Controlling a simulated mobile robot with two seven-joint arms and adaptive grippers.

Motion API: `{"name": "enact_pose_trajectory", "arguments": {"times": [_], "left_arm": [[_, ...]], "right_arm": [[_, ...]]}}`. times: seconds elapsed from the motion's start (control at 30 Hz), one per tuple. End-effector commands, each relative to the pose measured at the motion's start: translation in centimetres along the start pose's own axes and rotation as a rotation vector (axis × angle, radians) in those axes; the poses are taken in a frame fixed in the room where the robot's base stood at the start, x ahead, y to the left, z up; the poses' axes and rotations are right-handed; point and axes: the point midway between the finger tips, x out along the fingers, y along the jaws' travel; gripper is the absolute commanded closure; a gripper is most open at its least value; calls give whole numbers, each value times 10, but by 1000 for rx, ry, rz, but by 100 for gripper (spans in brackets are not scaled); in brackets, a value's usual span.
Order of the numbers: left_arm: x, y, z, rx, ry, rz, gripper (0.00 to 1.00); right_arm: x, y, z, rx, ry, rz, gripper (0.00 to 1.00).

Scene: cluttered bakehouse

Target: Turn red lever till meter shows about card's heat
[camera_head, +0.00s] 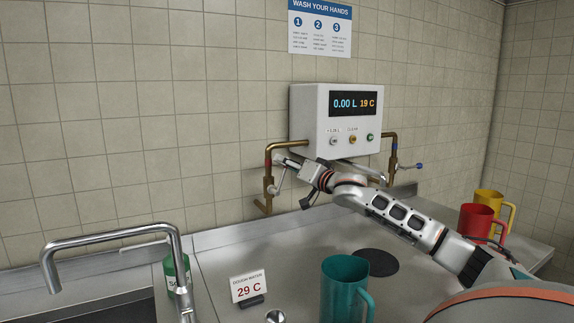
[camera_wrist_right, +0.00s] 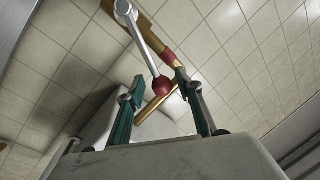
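The white meter box (camera_head: 312,112) on the tiled wall shows 0.00 L and 19 C. The card (camera_head: 247,286) on the counter reads "DOUGH WATER 29 C". The red lever (camera_head: 277,186), a metal rod, hangs at the red-banded left pipe, partly covered by my right gripper (camera_head: 281,163). In the right wrist view, its red ball knob (camera_wrist_right: 163,86) appears between the two spread fingers of my right gripper (camera_wrist_right: 160,92), with visible gaps either side; contact cannot be told. My left gripper is not in view.
A blue-knobbed lever (camera_head: 411,167) sits on the right pipe. A teal jug (camera_head: 340,290) stands at front centre, red (camera_head: 475,221) and yellow (camera_head: 490,197) jugs at right. A sink tap (camera_head: 110,236) and green soap bottle (camera_head: 176,274) are at left. A dark disc (camera_head: 376,262) lies on the counter.

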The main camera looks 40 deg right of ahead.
Motion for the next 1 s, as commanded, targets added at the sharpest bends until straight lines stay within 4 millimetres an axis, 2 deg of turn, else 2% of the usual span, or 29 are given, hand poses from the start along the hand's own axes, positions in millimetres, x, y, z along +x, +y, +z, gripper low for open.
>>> {"name": "enact_pose_trajectory", "arguments": {"times": [0.37, 1.0], "left_arm": [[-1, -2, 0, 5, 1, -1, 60], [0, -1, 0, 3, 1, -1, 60]], "right_arm": [[-4, 0, 0, 0, 0, 0, 65], [-51, 0, 1, 0, -2, 0, 65]]}}
